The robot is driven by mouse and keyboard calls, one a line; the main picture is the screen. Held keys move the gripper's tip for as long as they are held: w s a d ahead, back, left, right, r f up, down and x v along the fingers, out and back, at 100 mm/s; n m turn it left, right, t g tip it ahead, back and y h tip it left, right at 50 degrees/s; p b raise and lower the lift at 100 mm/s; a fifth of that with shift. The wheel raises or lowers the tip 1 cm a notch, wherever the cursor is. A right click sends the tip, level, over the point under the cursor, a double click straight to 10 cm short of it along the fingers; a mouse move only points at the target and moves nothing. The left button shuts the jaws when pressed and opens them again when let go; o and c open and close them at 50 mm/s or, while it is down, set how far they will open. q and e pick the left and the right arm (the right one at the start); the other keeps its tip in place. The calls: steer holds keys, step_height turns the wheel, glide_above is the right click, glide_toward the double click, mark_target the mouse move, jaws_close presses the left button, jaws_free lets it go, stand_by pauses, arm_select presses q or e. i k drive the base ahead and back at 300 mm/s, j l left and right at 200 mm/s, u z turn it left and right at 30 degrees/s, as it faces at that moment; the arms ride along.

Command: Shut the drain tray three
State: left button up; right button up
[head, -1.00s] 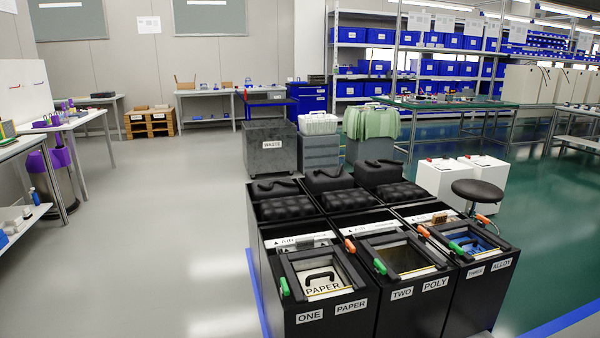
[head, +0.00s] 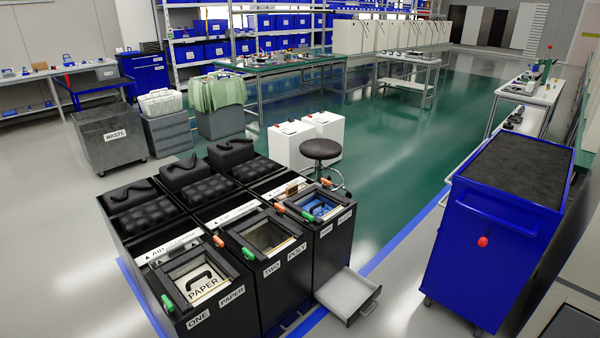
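A row of three black cabinets stands left of centre. Cabinet one (head: 214,306) is labelled PAPER and cabinet two (head: 275,275) is labelled POLY. Cabinet three (head: 338,243) is at the right end of the row; its labels are too small to read surely here. A shallow light-grey drain tray (head: 347,291) with a dark front sticks out low at the front of cabinet three. It is pulled open and looks empty. Neither of my grippers is in view.
A blue cart (head: 492,240) with a dark top stands to the right of the tray, with bare floor (head: 405,290) between. A round black stool (head: 320,149) and white boxes (head: 292,140) stand behind the cabinets. A grey WASTE bin (head: 108,138) is at the left.

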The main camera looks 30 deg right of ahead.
mark_target(348, 294)
steer(key=z, duration=1.4)
